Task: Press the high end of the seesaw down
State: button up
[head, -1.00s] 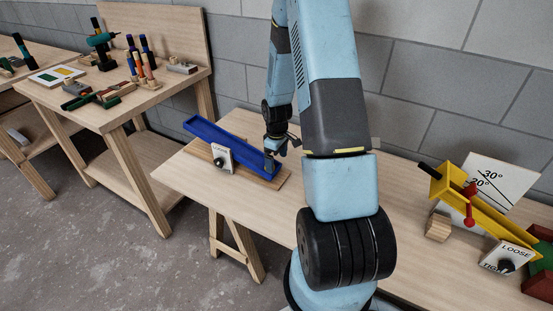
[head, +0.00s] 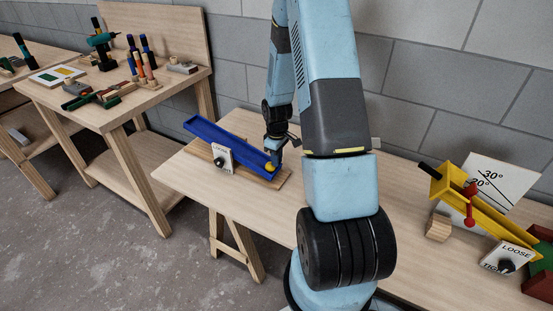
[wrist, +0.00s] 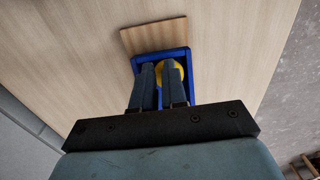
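The seesaw is a blue trough (head: 207,132) on a flat wooden base board (head: 282,177), tilted with its left end high and its right end low near the board. A yellow ball (head: 270,167) is at the low right end; it also shows in the wrist view (wrist: 178,68), partly hidden by a finger. A white card (head: 222,158) with a dark knob is on the trough's front side. My gripper (head: 275,152) is over the low right end, next to the ball. In the wrist view its two fingers are close together over the trough end; their exact opening is unclear.
A yellow ramp (head: 485,214) with an angle board (head: 497,183) and a wooden block (head: 438,227) stand at the table's right. Another bench (head: 115,112) with tools is at the left. The tabletop (head: 235,205) around the seesaw is mostly clear.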

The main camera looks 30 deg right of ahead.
grip_shut()
jog(key=shift+c, duration=0.5)
grip_release()
jog(key=o, duration=1.8)
jog(key=shift+c, duration=0.2)
notch_tip(320, 180, up, 14)
jog(key=shift+f, duration=0.15)
jog(key=shift+s, duration=0.1)
